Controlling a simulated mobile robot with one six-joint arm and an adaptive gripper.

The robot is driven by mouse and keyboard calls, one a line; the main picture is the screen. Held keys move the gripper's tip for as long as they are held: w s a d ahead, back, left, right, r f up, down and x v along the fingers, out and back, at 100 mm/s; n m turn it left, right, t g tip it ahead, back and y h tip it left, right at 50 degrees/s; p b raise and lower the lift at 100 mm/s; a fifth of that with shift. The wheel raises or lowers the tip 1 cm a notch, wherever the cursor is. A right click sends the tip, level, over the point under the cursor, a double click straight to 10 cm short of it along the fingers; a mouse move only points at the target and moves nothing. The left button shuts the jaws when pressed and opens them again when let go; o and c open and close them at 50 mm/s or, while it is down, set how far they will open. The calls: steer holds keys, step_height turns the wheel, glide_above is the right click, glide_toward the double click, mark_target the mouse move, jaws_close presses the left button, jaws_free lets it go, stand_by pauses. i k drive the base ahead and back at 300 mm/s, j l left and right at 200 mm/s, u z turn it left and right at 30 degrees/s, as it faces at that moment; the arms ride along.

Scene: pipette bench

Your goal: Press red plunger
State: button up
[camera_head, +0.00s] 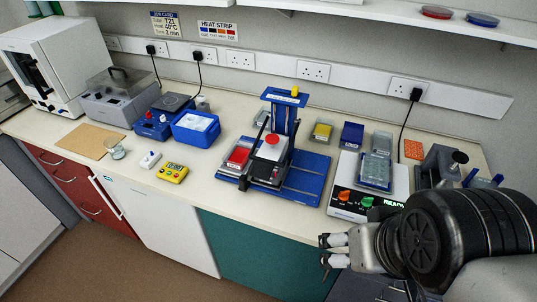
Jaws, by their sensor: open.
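A blue press-like stand (283,118) stands on a blue base plate (302,180) near the middle of the bench. In it sits a pale block with a black lower part, topped by a small red plunger (272,139). My gripper (325,251) is open and empty at the lower right, in front of the bench's front edge. It is apart from the plunger, to the right of and nearer than it.
A white device (342,207) with a lit "READY" display, orange and green knobs and a clear-lidded rack (375,170) stands right of the stand. A yellow timer (172,173), blue box (196,130) and glass beaker (116,150) are to the left. A shelf (400,19) runs above.

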mark_target(272, 139)
steer(key=i+j+u, duration=0.45)
steer(key=i, duration=0.35)
steer(key=j, duration=0.1)
